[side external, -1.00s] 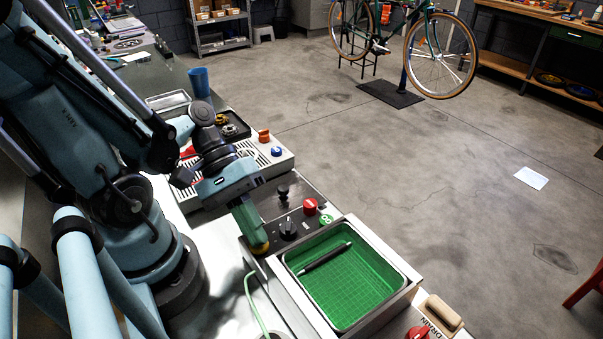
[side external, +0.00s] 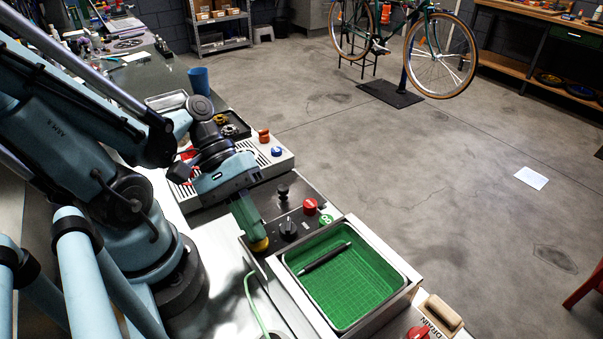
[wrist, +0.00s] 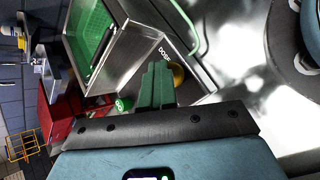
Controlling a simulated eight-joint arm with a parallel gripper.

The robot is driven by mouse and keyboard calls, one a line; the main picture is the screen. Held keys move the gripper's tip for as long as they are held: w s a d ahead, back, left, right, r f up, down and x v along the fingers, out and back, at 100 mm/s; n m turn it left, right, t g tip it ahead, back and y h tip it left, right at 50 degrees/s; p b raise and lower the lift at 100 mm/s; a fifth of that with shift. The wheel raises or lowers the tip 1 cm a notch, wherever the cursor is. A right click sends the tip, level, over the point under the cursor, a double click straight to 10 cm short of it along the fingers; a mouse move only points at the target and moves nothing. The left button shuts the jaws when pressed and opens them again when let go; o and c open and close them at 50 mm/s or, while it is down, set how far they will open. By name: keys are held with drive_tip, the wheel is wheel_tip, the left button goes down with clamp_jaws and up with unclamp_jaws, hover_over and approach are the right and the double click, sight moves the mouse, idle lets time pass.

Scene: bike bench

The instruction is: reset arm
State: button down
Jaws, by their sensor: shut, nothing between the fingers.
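I cannot tell whether the fingertips touch the panel.
A green-lined tray (side external: 352,294) holding a black pen-like rod (side external: 325,257) sits right of my gripper. The panel carries a red button (side external: 310,206) and a green button (side external: 326,219). A blue cup (side external: 199,81) stands farther back. A green cable (side external: 252,300) runs along the front.

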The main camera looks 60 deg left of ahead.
drive_tip(key=shift+r, duration=2.8)
